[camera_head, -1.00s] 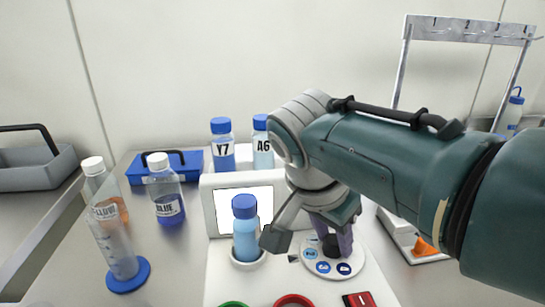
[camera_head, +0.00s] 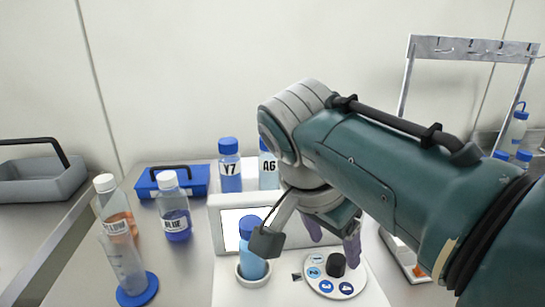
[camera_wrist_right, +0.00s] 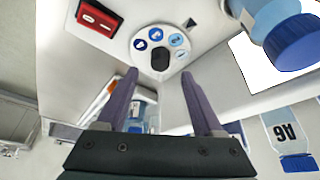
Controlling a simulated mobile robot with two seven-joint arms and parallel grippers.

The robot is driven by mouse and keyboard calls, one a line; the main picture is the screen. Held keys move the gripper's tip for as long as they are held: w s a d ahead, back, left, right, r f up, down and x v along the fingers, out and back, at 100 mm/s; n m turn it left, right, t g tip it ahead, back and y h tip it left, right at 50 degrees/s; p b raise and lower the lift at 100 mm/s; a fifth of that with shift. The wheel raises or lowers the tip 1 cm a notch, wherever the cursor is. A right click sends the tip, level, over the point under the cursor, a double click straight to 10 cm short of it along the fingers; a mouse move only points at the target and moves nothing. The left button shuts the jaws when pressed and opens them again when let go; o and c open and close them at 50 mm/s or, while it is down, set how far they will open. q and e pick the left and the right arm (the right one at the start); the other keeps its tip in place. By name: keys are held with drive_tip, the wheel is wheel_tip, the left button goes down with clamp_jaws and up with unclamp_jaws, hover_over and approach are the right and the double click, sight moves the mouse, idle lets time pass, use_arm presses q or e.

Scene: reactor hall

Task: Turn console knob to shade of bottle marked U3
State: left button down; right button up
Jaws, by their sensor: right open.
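The black console knob (camera_head: 336,264) stands on a round white dial (camera_head: 318,287) with several blue-shade patches. In the right wrist view the knob (camera_wrist_right: 160,59) lies just beyond my fingertips; its pointing direction is unclear. My right gripper (camera_head: 333,240) is open and empty, its purple fingers above and behind the knob. It also shows in the right wrist view (camera_wrist_right: 158,78). A light-blue bottle with a blue cap (camera_head: 252,263) stands in a round holder on the console (camera_head: 232,213); no marking is visible on it. No bottle marked U3 is readable. My left gripper is out of view.
Bottles Y7 (camera_head: 230,172) and A6 (camera_head: 268,175) stand behind the console. A labelled blue-liquid bottle (camera_head: 175,213), an orange-liquid bottle (camera_head: 116,217) and a cylinder (camera_head: 124,265) stand left. A metal rack (camera_head: 470,47) is at right. A red switch (camera_wrist_right: 98,17) is near the dial.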

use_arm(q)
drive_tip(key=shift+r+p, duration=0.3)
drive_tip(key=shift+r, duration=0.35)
use_arm(e)
drive_tip(key=v, duration=0.5)
